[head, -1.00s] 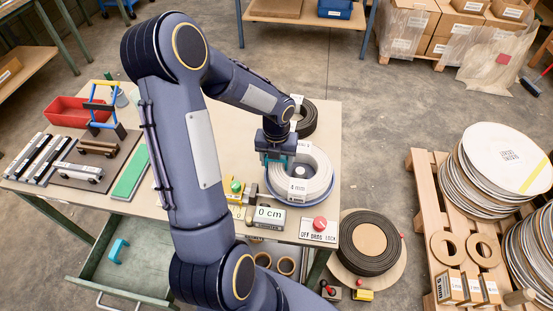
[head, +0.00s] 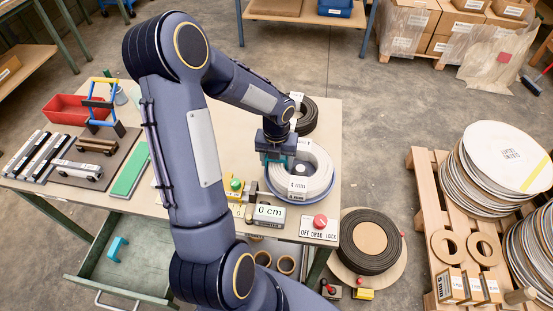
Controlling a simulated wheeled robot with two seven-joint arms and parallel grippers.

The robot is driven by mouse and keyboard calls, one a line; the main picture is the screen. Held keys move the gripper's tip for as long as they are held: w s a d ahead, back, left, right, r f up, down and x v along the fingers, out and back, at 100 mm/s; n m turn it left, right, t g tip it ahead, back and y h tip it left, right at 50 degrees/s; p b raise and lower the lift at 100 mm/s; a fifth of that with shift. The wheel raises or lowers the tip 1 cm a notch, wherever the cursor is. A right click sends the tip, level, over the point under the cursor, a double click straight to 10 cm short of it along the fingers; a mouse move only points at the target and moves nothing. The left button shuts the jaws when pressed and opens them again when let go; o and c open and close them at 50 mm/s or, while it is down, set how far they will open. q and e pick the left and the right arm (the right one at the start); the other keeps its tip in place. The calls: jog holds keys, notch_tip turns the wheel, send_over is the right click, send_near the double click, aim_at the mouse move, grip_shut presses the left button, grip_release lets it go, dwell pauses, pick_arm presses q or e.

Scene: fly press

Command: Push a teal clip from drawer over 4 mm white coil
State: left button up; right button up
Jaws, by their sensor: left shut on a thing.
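The white coil labelled 4 mm (head: 316,183) lies flat on a blue base on the table's right part. My left gripper (head: 276,160) points down at the coil's upper left edge. It is shut on a teal clip (head: 289,163), of which only a small part shows. I cannot tell how far the clip sits over the coil's ring. Another teal clip (head: 118,249) lies in the open drawer (head: 150,258) below the table's front left. My right gripper is out of view.
A 0 cm display (head: 269,213) and a red-knobbed switch box (head: 319,226) stand in front of the coil. A dark coil (head: 310,116) lies behind it. My left arm hides the table's middle. A red bin (head: 68,106) stands at left.

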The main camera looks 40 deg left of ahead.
pick_arm(q)
jog(key=o, duration=1)
jog(key=shift+o, duration=0.4)
jog(key=shift+o, duration=1.4)
jog(key=shift+d, duration=0.2)
jog(key=shift+c, duration=0.9)
